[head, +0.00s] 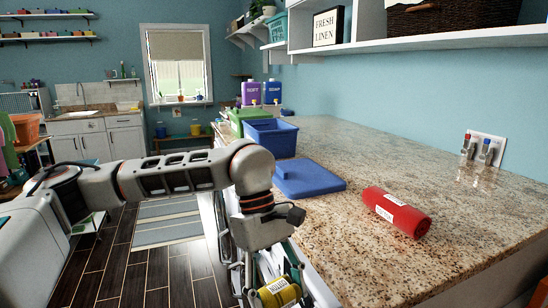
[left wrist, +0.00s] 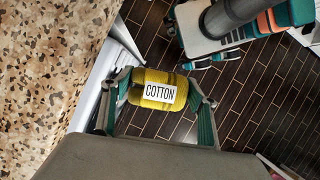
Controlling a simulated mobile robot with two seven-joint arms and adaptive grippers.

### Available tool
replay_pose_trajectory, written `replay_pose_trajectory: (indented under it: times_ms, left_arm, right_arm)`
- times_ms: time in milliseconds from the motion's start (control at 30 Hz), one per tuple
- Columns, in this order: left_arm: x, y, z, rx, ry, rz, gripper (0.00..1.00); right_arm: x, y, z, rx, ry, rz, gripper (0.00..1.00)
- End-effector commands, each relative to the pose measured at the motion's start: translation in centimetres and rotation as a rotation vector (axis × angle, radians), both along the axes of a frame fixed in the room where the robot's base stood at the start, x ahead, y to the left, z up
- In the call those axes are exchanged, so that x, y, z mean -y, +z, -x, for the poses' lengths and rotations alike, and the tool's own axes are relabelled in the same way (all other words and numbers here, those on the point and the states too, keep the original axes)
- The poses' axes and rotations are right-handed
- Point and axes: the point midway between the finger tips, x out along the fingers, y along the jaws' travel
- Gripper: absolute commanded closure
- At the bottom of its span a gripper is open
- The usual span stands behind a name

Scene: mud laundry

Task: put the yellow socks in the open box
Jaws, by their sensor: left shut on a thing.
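The yellow socks, a rolled yellow bundle (head: 279,292) with a white label, are between the fingers of my left gripper (head: 276,289). In the left wrist view the bundle (left wrist: 157,90) reads "COTTON", and the left gripper (left wrist: 160,92) is shut on it from both sides. It hangs beside the counter's front edge, over the dark floor and below the countertop. The open box is a blue bin (head: 271,138) on the counter, further back, with no lid on it. A flat blue lid (head: 309,178) lies in front of it. My right gripper is not in view.
A red roll (head: 397,212) with a white label lies on the granite counter (head: 350,255), right of the lid. A green box (head: 249,117) and purple and blue containers (head: 251,94) stand behind the blue bin. The counter's right side is largely clear.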

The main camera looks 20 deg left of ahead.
Motion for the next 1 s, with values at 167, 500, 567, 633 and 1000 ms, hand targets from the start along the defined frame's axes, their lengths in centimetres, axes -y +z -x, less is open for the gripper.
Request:
replay_pose_trajectory:
  times_ms: [167, 500, 567, 633, 1000]
  left_arm:
    - [-1.9, -6.7, 0.8, -0.008, -0.294, -0.002, 0.63]
    - [-4.6, -16.1, 1.7, -0.002, -0.739, -0.001, 0.63]
    - [-4.9, -17.3, 1.8, -0.001, -0.796, -0.001, 0.63]
    - [-5.3, -18.6, 2.0, -0.002, -0.857, 0.000, 0.63]
    - [-6.4, -23.1, 2.5, 0.003, -1.079, 0.006, 0.63]
  right_arm:
    - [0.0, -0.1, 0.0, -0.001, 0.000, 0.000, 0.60]
    - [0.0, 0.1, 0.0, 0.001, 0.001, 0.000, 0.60]
    - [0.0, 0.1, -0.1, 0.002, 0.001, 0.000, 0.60]
    - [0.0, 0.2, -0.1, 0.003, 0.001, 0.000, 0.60]
    - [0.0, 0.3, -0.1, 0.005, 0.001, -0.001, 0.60]
